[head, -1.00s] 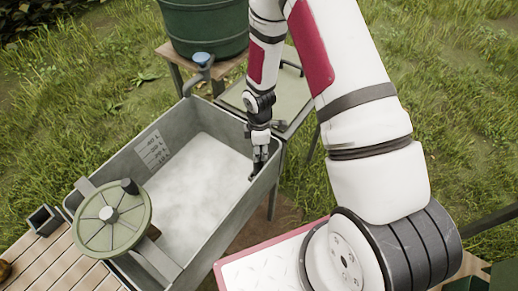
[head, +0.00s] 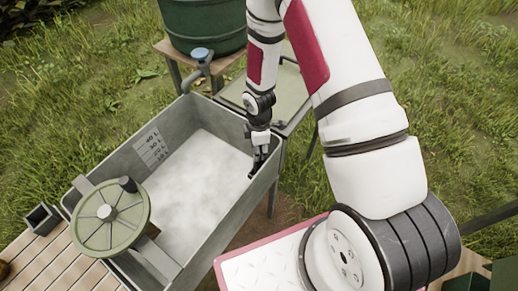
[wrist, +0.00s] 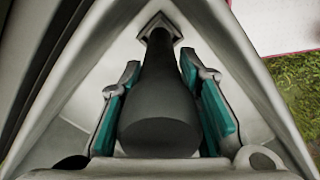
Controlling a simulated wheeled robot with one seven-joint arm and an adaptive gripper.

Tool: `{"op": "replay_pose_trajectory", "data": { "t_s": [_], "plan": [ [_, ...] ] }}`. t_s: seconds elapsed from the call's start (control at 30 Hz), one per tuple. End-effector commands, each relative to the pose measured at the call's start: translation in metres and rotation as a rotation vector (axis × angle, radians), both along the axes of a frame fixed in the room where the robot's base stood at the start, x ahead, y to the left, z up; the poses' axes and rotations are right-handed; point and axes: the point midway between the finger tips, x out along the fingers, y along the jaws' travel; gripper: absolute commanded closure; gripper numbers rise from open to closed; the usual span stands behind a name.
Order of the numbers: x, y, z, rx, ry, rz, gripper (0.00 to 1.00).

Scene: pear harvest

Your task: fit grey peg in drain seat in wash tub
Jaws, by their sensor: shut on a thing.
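The grey peg (wrist: 160,95) is dark, wide towards the wrist camera and narrower at its far end. My gripper (wrist: 160,98) is shut on it, with a teal pad on each side. Its far end meets a small angular light-grey collar, which looks like the drain seat (wrist: 162,20). I cannot tell how deep the peg sits in it. In the head view my gripper (head: 258,162) points down inside the grey wash tub (head: 183,124), close to its right wall. The peg's lower end and the seat are hidden there.
Whitish, cloudy water (head: 205,180) fills the tub's bottom. A round green lid-like wheel (head: 92,232) sits over its near left end. A wooden deck (head: 45,262) lies at lower left.

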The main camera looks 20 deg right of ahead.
Motion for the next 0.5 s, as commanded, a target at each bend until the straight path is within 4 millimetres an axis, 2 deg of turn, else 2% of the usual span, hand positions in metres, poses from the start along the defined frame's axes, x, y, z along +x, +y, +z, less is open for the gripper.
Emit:
{"op": "replay_pose_trajectory", "data": {
  "t_s": [0.5],
  "plan": [
    [0.0, 0.0, -0.01, 0.0, 0.001, -0.001, 1.0]
  ]
}}
